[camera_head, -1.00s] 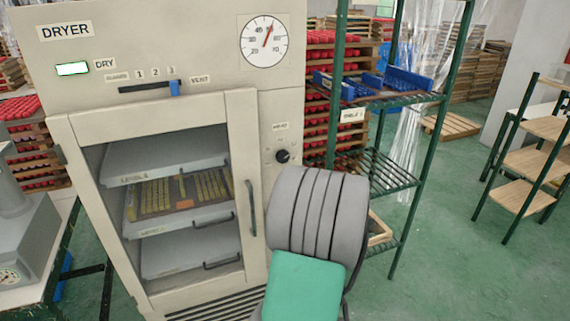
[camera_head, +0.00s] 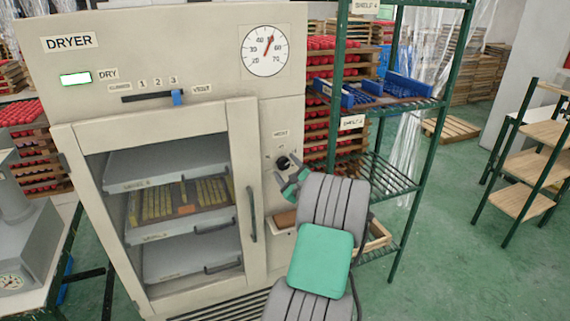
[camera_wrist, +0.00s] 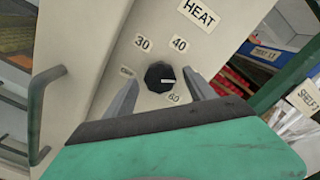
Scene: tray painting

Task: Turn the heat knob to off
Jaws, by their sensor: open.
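The heat knob (camera_head: 283,162) is a small black dial on the right front panel of the dryer (camera_head: 120,90). In the wrist view the knob (camera_wrist: 160,77) sits under a HEAT label (camera_wrist: 199,13), with marks 30, 40 and 60 around it and a blurred mark at its left. A pale pointer mark on the knob looks directed toward the lower right, near 60. My gripper (camera_head: 291,180) is open just below the knob in the head view. In the wrist view its two fingers (camera_wrist: 160,92) stand either side of the knob, with gaps; I cannot tell their depth to the panel.
The dryer's glass door (camera_head: 165,195) is closed, with a handle (camera_head: 252,214) left of my gripper. A green-framed shelf rack (camera_head: 385,170) with blue trays stands close on the right. A temperature gauge (camera_head: 264,50) is above the knob.

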